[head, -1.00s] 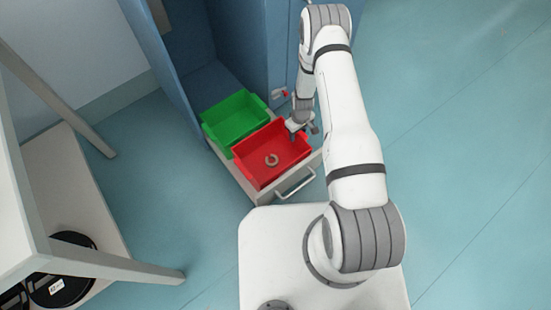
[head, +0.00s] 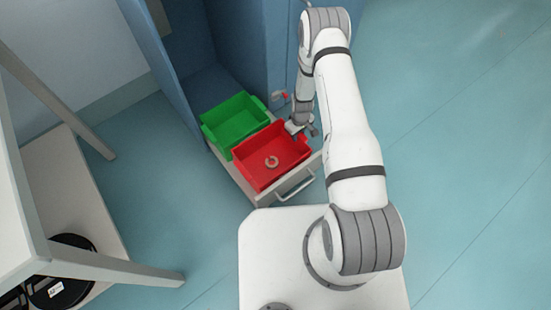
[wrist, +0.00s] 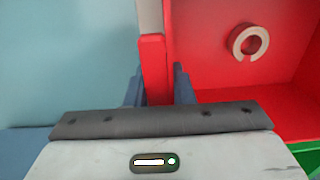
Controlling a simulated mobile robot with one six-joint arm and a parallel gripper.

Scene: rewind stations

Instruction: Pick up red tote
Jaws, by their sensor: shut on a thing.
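The red tote (head: 256,172) sits in the pulled-out drawer, in front of the green tote. A small pale broken ring (head: 272,162) lies on its floor; the ring also shows in the wrist view (wrist: 248,41). My gripper (head: 302,130) is at the tote's right wall. In the wrist view my gripper (wrist: 158,85) has one finger on each side of the tote's red wall (wrist: 153,65) and is shut on it. Whether the tote's underside touches the drawer is hard to tell.
The green tote (head: 236,121) stands right behind the red one. The drawer (head: 246,188) has a metal handle (head: 296,186) at its front and comes out of a blue cabinet (head: 165,70). A white table (head: 120,268) with black spools below stands at left. Floor at right is clear.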

